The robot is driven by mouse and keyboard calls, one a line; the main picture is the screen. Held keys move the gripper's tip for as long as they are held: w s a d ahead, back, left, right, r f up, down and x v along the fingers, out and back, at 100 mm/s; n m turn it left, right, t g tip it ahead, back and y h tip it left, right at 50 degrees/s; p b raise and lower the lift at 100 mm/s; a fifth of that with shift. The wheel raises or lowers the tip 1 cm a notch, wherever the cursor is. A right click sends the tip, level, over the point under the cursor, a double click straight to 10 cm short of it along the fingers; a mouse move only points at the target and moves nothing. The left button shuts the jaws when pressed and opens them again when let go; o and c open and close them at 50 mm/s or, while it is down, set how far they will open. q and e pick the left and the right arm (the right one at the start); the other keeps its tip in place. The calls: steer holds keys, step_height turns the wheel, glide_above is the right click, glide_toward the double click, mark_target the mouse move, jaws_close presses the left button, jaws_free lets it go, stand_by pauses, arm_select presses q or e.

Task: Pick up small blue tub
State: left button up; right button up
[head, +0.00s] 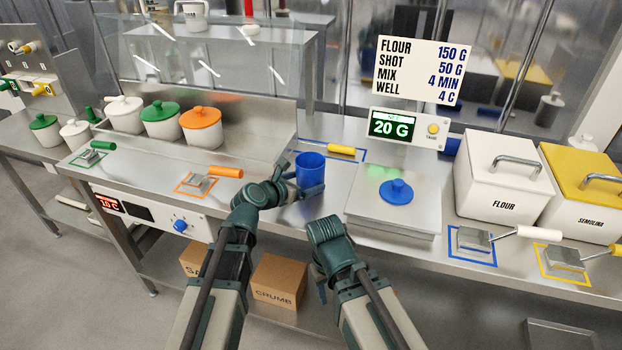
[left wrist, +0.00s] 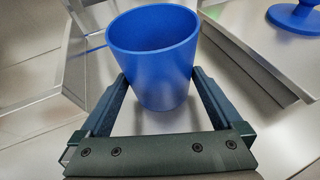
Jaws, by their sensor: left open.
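The small blue tub (head: 309,166) stands upright on the steel counter, left of the scale. It looks open-topped and empty. My left gripper (head: 297,192) is open at the tub's near side. In the left wrist view the tub (left wrist: 152,50) sits between the two spread fingers of the left gripper (left wrist: 158,88), one finger on each side of its lower part. I cannot tell whether the fingers touch it. My right gripper (head: 322,285) hangs by the counter's front edge, apart from the tub; its fingers are mostly hidden.
A scale (head: 392,212) reading 20 G stands right of the tub, with a blue knobbed lid (head: 397,192) on it. A yellow-handled tool (head: 331,148) lies behind the tub. A flour bin (head: 500,180) is farther right. An orange-handled scoop (head: 201,182) lies to the left.

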mark_target(311, 180)
arm_select(q)
steer(key=x, duration=0.2)
steer(key=shift+w+d+f+b, duration=0.1)
steer(key=shift+w+f+b, duration=0.15)
steer(key=shift+w+b, duration=0.1)
steer(key=shift+d, duration=0.15)
steer(key=shift+r, duration=0.1)
steer(key=shift+c, duration=0.2)
steer(key=c, duration=1.1)
steer(key=shift+o, duration=0.2)
step_height(311, 180, up, 10)
steer(key=p, duration=1)
